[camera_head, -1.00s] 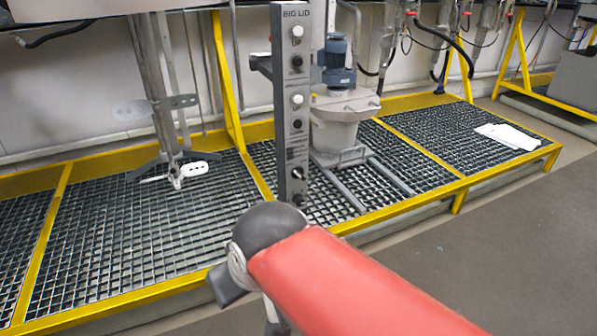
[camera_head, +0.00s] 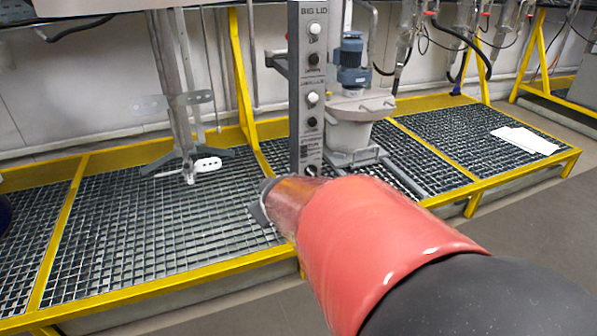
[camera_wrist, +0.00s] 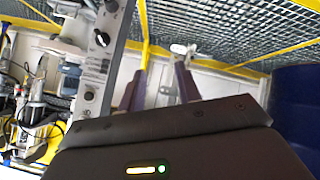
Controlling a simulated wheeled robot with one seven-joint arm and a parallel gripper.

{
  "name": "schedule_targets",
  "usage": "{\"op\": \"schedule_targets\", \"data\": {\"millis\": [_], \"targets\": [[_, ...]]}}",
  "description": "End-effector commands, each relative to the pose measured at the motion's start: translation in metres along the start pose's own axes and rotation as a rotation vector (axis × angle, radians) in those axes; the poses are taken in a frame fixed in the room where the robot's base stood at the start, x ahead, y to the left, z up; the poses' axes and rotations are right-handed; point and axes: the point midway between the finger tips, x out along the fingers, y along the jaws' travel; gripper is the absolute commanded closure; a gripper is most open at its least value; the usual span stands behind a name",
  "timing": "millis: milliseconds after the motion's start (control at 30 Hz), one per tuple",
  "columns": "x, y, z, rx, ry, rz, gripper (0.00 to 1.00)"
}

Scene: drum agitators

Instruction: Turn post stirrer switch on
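The grey control post (camera_head: 308,75) labelled BIG LID stands upright behind my arm in the head view. It carries white and black buttons, with a black rotary switch (camera_head: 311,170) low down, close to my arm's edge. In the wrist view the post (camera_wrist: 116,45) runs along the upper left, and a black rotary knob (camera_wrist: 102,38) shows on its face. My gripper (camera_wrist: 160,76) has its two fingers apart with nothing between them, to the right of the post. In the head view my gripper is mostly hidden behind my red arm link.
A lidded vessel with a blue motor (camera_head: 353,55) stands behind the post. A stirrer shaft (camera_head: 178,95) hangs over the grating at left. The yellow-framed grating platform (camera_head: 150,282) runs across the front. White papers (camera_head: 524,140) lie at right. A dark blue drum (camera_wrist: 294,100) is at the wrist view's right.

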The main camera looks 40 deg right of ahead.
Motion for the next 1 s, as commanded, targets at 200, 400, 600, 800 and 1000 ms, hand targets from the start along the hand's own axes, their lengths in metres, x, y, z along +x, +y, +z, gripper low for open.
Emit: {"op": "schedule_targets", "data": {"millis": [200,400,600,800,1000], "targets": [[0.09,0.066,0.015,-0.151,0.191,0.105,0.66],[0.136,0.108,0.05,-0.224,0.413,0.18,0.66],[0.144,0.13,0.08,-0.228,0.581,0.254,0.66],[0.147,0.137,0.084,-0.226,0.635,0.282,0.66],[0.169,0.142,0.064,-0.227,0.636,0.282,0.66]]}}
